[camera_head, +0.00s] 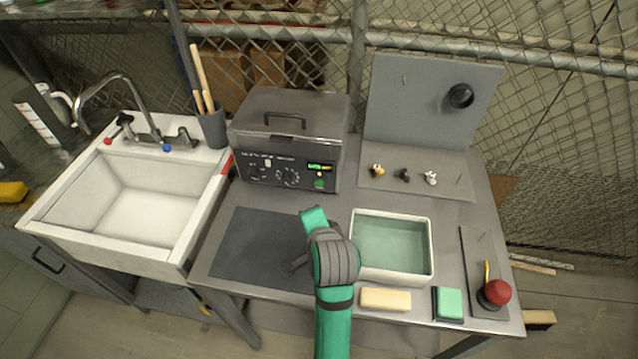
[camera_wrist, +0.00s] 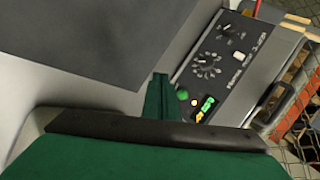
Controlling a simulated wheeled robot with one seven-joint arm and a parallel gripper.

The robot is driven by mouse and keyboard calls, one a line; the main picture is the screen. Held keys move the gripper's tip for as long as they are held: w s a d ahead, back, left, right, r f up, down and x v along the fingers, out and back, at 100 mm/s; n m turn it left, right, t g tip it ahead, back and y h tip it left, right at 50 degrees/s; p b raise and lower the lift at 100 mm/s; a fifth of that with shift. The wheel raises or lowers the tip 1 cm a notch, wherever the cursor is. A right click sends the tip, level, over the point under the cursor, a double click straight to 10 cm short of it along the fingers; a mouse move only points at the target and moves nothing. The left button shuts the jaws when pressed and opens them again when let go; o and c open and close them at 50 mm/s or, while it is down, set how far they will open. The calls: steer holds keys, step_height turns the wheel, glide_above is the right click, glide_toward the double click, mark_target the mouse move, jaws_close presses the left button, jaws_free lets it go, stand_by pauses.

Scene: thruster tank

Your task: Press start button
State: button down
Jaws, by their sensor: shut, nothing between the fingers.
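The grey tank machine (camera_head: 287,140) stands at the back of the table, with a lid handle on top and a dark front control panel (camera_head: 285,172). A round green button (camera_head: 319,183) is low on the right of that panel, under a lit green display. In the wrist view, the green button (camera_wrist: 182,95) shows just right of my gripper (camera_wrist: 160,80). My gripper is shut and empty, its green fingers together. It looks apart from the panel, but the exact gap is unclear. In the head view, my green arm reaches up from the bottom, in front of the machine.
A dark mat (camera_head: 255,250) lies before the machine. A white-rimmed basin (camera_head: 432,245) stands right of my arm. A wooden block (camera_head: 386,299), a green sponge (camera_head: 449,302) and a red knob (camera_head: 497,292) are near the front edge. A sink (camera_head: 140,205) is left.

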steer(key=shift+w+d, duration=0.25)
steer(key=shift+w, duration=1.2)
steer(key=shift+w+d, duration=0.25)
steer(key=shift+w, duration=1.15)
steer(key=shift+w+d, duration=0.25)
steer(key=shift+w, duration=1.2)
steer(key=shift+w, duration=0.1)
steer(key=shift+w+d, duration=0.1)
steer(key=shift+w, duration=0.25)
steer(key=shift+w, duration=0.45)
steer(key=shift+s, duration=0.9)
steer(key=shift+s+a, duration=0.2)
steer(key=shift+s, duration=0.65)
steer(key=shift+s+a, duration=0.15)
steer(key=shift+s, duration=0.65)
steer(key=shift+s+a, duration=0.2)
steer(key=shift+s, duration=0.65)
